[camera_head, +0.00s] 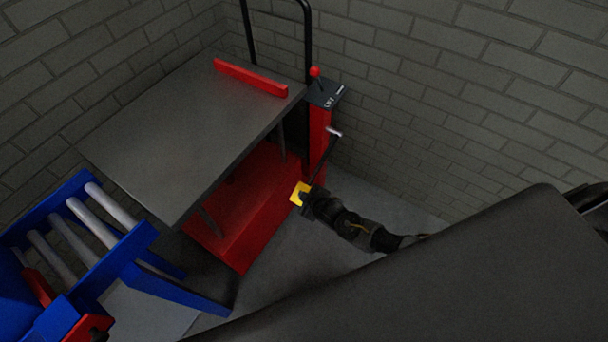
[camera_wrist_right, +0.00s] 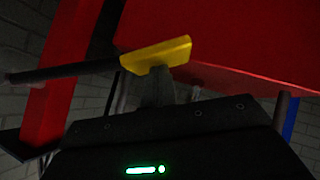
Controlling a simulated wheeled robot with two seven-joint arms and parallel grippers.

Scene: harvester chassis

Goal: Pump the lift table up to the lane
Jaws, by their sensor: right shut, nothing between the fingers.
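The lift table has a dark grey top (camera_head: 190,125) with a red bar (camera_head: 250,77) along its far edge, over a red base (camera_head: 250,215). A red post (camera_head: 319,140) at its right carries a slanting dark pump lever (camera_head: 323,160) ending in a yellow pedal (camera_head: 297,191). My right gripper (camera_head: 307,198) is shut and empty at the pedal. In the right wrist view the closed fingers (camera_wrist_right: 157,88) are right against or just under the yellow pedal (camera_wrist_right: 157,54); contact is unclear. The lane (camera_head: 90,215), blue with grey rollers, stands at the lower left. My left gripper is out of view.
A red-knobbed small lever (camera_head: 315,73) stands on the post's dark labelled top. A black push handle (camera_head: 309,40) rises behind the table. Brick walls close in the back and right. Grey floor (camera_head: 385,205) is free right of the post.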

